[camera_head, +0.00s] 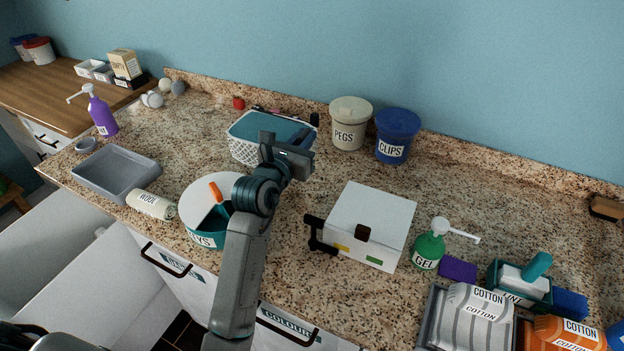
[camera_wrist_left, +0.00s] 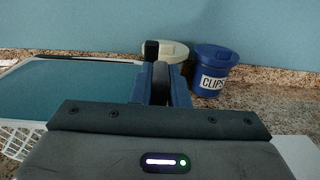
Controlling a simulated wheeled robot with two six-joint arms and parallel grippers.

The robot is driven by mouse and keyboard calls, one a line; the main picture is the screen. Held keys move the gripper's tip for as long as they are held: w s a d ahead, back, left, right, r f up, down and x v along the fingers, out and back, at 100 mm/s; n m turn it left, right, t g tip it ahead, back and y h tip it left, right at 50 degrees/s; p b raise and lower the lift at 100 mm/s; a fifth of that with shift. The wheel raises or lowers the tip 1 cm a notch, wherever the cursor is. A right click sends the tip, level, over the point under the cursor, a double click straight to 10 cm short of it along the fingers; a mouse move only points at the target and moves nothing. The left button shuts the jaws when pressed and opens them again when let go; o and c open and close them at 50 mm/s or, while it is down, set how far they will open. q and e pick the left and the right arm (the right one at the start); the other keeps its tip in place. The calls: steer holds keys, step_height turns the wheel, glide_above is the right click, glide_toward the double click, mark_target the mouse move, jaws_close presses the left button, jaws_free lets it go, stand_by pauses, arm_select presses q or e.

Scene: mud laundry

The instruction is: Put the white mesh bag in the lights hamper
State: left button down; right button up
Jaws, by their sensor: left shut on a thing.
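My left gripper (camera_head: 290,152) is beside the right end of a white lattice basket (camera_head: 243,150) with a teal top, above the counter. In the left wrist view its fingers (camera_wrist_left: 160,85) are closed on a small dark thing that I cannot identify; the gripper hides most of it. I cannot make out a white mesh bag in either view. Below the counter are white fronts with dark handles: one label reads COLOURS (camera_head: 287,328), and another front's label (camera_head: 180,263) is unreadable. I see no readable lights label. My right gripper is not in view.
A PEGS tub (camera_head: 349,134) and blue CLIPS tub (camera_head: 394,146) stand by the wall. A white box (camera_head: 370,222), green GEL bottle (camera_head: 430,247) and round teal-and-white container (camera_head: 206,240) stand nearer the front edge. Cotton rolls lie at front right.

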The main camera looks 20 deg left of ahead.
arm_select(q)
step_height(320, 180, down, 3)
steer(key=shift+w+a+f+p, duration=0.1)
steer(key=shift+f+p, duration=0.05)
steer(key=shift+p, duration=0.55)
steer(key=shift+f, duration=2.2)
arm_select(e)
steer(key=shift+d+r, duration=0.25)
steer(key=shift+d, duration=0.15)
arm_select(q)
steer(key=shift+f, duration=0.1)
steer(key=c, duration=1.4)
jaws_free()
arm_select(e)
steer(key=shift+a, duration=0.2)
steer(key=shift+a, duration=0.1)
